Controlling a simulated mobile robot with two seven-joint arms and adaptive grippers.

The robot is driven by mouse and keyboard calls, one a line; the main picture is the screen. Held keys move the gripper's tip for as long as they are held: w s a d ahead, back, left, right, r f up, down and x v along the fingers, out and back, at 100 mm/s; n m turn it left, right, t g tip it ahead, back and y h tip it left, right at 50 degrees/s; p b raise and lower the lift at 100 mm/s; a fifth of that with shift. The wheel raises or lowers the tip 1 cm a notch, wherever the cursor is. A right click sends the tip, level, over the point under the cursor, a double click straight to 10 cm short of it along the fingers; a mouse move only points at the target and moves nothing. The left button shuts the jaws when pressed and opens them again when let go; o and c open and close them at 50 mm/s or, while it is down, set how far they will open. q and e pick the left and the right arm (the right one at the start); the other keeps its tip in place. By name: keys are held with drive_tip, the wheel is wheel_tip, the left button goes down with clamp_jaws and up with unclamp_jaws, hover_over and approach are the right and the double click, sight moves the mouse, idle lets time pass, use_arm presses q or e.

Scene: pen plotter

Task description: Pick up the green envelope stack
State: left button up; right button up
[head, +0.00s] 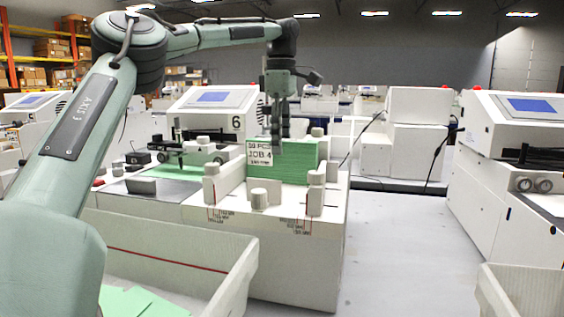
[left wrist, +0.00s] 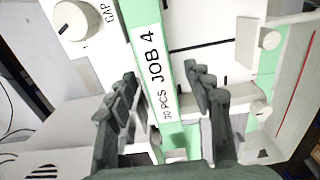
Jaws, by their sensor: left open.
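The green envelope stack (head: 303,165) stands in the feeder of the white plotter machine, between white posts. A white label reading JOB 4 (head: 259,154) is on its left end. My left gripper (head: 278,148) points down at the stack from above, its fingers overlapping the stack's top in the head view. In the left wrist view the open fingers (left wrist: 160,82) lie on either side of the green strip of the stack (left wrist: 188,18) and its label; nothing is gripped. How far the fingertips reach down beside it I cannot tell. My right gripper is not in view.
White posts and knobs (head: 259,198) surround the stack closely. A white bin (head: 170,262) with green sheets (head: 140,302) is at front left, and another bin (head: 525,290) at front right. A second machine (head: 510,170) stands right; grey floor between is clear.

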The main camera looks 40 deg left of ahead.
use_arm(q)
drive_tip(key=shift+f, duration=0.7)
clamp_jaws()
drive_tip(key=shift+r, duration=0.2)
